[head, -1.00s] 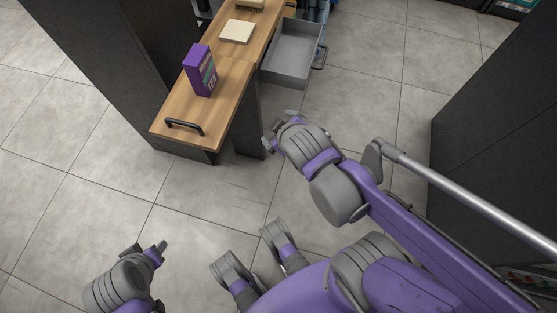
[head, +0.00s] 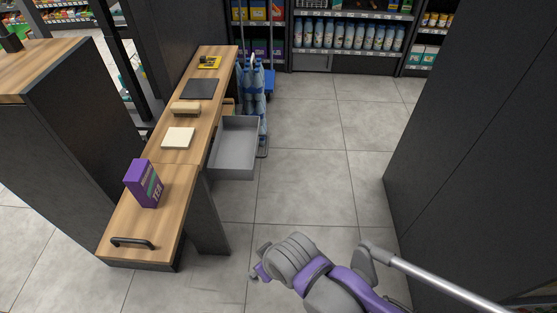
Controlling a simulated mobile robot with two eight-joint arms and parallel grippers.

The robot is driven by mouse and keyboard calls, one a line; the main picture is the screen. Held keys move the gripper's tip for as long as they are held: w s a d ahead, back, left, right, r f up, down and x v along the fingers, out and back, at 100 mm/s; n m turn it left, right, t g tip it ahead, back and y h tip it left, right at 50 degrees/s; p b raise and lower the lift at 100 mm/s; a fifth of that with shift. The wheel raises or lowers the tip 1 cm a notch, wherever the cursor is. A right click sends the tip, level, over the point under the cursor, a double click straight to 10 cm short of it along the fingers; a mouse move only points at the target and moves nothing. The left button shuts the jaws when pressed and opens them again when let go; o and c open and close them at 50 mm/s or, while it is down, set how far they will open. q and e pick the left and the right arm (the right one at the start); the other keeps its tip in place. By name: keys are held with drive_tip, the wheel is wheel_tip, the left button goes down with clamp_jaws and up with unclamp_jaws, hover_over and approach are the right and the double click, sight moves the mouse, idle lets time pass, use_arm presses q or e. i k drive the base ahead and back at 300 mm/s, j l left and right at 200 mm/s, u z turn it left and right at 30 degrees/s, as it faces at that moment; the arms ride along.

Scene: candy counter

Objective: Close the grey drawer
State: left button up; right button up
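The grey drawer (head: 236,157) stands pulled out from the right side of the wooden counter (head: 173,190) in the head view. It looks empty, and its open inside faces up. My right gripper (head: 257,263) is at the lower middle, nearer to me than the drawer and apart from it. Its fingers are small and partly hidden by the wrist, so I cannot tell whether it is open or shut. My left gripper is out of the frame.
On the counter are a purple tea box (head: 144,184), a cream square block (head: 178,138), a brush (head: 186,109) and a dark mat (head: 200,89). A blue cart (head: 254,95) stands behind the drawer. A dark wall (head: 475,150) is on the right. The tiled floor between is clear.

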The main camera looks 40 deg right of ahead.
sight(233, 155)
drive_tip(key=k+l+z, duration=0.1)
drive_tip(key=l+z, duration=0.15)
drive_tip(key=z, duration=0.25)
drive_tip(key=l+z, duration=0.25)
drive_tip(key=z, duration=0.25)
drive_tip(key=i+l+u, duration=0.1)
drive_tip(key=u, duration=0.25)
drive_tip(key=i+l+u, duration=0.15)
drive_tip(key=u, duration=0.15)
